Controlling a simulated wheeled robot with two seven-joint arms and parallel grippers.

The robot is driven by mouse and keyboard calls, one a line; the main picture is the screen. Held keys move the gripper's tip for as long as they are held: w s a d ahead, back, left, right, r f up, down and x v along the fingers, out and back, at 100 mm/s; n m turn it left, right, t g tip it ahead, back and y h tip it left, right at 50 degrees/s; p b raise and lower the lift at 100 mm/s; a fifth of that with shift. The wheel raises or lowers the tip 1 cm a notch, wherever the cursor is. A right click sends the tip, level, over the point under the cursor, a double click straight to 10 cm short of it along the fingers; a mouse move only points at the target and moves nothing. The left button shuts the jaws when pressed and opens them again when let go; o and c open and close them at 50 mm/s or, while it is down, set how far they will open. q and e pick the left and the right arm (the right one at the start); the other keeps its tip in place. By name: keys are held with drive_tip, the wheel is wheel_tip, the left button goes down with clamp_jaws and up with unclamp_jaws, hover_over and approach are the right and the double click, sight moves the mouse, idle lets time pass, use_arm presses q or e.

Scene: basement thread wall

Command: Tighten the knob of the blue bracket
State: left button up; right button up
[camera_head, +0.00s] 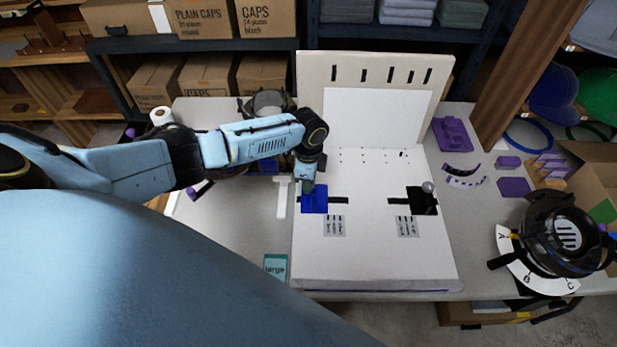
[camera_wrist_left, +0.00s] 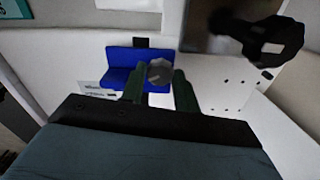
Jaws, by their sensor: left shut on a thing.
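The blue bracket (camera_head: 314,203) sits on the white board, left of its middle, over the end of a black slot. It also shows in the left wrist view (camera_wrist_left: 122,60), with its grey knob (camera_wrist_left: 159,71) in front of it. My left gripper (camera_head: 308,186) comes down over the bracket from above. In the left wrist view its two green fingers (camera_wrist_left: 159,88) stand on either side of the knob and are closed on it. In the head view the knob is hidden by the gripper.
A black bracket (camera_head: 423,201) with a round knob (camera_head: 428,187) sits on the board's right side. An upright panel (camera_head: 370,100) stands behind. A white T-shaped tool (camera_head: 282,198) lies left of the board. A black round device (camera_head: 565,235) with a lettered dial stands right.

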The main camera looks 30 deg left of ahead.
use_arm(q)
drive_tip(key=shift+m, duration=2.3)
drive_tip(key=o, duration=0.7)
wheel_tip(320, 180, up, 14)
drive_tip(key=p, duration=0.2)
drive_tip(key=shift+f+p, duration=0.25)
drive_tip(key=shift+p, duration=0.05)
